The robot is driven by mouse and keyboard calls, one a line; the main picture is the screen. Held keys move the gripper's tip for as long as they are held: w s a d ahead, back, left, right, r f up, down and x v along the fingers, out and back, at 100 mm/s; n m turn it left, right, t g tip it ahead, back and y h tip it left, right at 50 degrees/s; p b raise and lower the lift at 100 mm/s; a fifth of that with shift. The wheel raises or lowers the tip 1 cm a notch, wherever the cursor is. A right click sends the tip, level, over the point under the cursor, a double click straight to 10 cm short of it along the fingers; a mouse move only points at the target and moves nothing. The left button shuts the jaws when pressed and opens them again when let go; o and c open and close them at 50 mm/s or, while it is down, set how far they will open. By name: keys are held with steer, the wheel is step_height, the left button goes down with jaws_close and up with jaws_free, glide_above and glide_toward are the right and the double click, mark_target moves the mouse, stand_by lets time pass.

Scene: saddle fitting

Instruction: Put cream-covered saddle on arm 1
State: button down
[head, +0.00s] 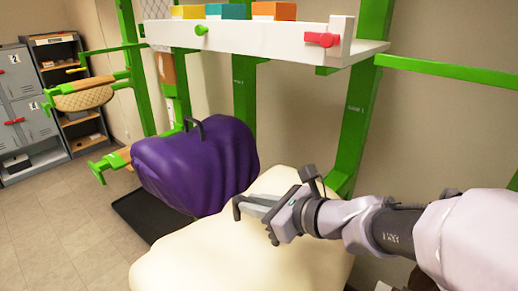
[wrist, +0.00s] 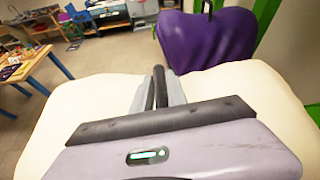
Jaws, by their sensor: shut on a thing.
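The cream-covered saddle (head: 240,250) fills the lower middle of the head view, and its cover (wrist: 80,105) spreads on both sides of my gripper in the wrist view. My gripper (head: 256,203) is shut on the dark handle (wrist: 158,88) at the top of this saddle. Whether anything bears the saddle from below is hidden. A purple-covered saddle (head: 195,168) with a dark handle stands just behind the cream one; it also shows at the top of the wrist view (wrist: 205,38). Arm numbers are not readable.
Green rack posts (head: 358,120) and a white shelf (head: 270,38) with coloured boxes stand close above. Grey lockers (head: 25,110) stand at far left. The floor (head: 60,220) at left is open. A wooden table (wrist: 40,65) shows in the wrist view.

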steer(key=w+d+f+p, duration=0.2)
steer(key=w+d+p, duration=0.2)
steer(key=w+d, duration=0.4)
steer(key=w+d+f+p, duration=0.2)
steer(key=w+d, duration=0.7)
steer(key=w, duration=0.7)
steer(key=shift+d+f+p, duration=0.2)
steer(key=shift+d+p, duration=0.1)
steer(key=shift+p, duration=0.6)
